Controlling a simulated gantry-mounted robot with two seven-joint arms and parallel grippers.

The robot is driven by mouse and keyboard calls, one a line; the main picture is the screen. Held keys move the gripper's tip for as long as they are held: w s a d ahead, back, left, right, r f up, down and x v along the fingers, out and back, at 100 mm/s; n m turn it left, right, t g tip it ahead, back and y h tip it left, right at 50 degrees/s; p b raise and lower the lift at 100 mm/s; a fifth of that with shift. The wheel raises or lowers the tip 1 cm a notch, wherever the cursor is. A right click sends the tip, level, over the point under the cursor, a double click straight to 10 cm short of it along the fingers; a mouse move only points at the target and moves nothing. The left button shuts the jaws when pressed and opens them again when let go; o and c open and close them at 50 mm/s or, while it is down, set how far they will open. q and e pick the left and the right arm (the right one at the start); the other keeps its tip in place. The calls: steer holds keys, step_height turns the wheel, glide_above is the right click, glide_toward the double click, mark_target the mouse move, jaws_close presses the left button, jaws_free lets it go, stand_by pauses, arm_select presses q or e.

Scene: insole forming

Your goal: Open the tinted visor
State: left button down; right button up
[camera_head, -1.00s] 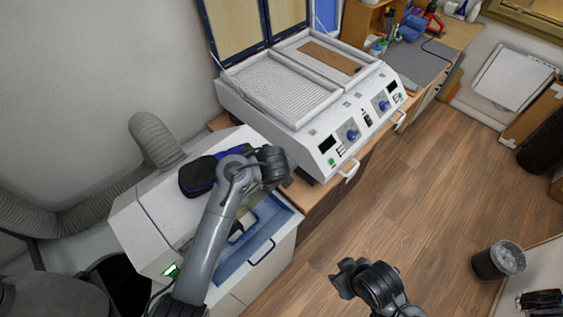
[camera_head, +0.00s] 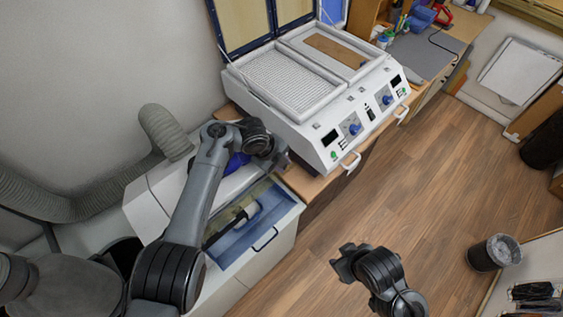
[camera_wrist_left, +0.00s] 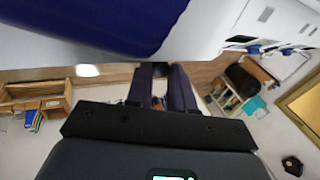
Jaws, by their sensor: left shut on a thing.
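The machine's pale inside shows at the opening. My left gripper (camera_head: 281,162) is above the machine's far right corner, its fingers partly hidden by the wrist. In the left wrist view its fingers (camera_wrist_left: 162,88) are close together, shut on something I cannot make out. My right gripper (camera_head: 338,262) hangs over the floor, clear of the machine; its jaw gap is unclear.
A dark blue object (camera_head: 237,162) lies on the machine top, mostly behind my left arm; it looms close in the left wrist view (camera_wrist_left: 100,22). A grey hose (camera_head: 160,130) stands behind. A white two-bed heater (camera_head: 318,135) adjoins the machine.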

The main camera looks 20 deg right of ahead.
stand_by(0.3)
arm_select(q)
steer(key=c, duration=1.3)
jaws_free()
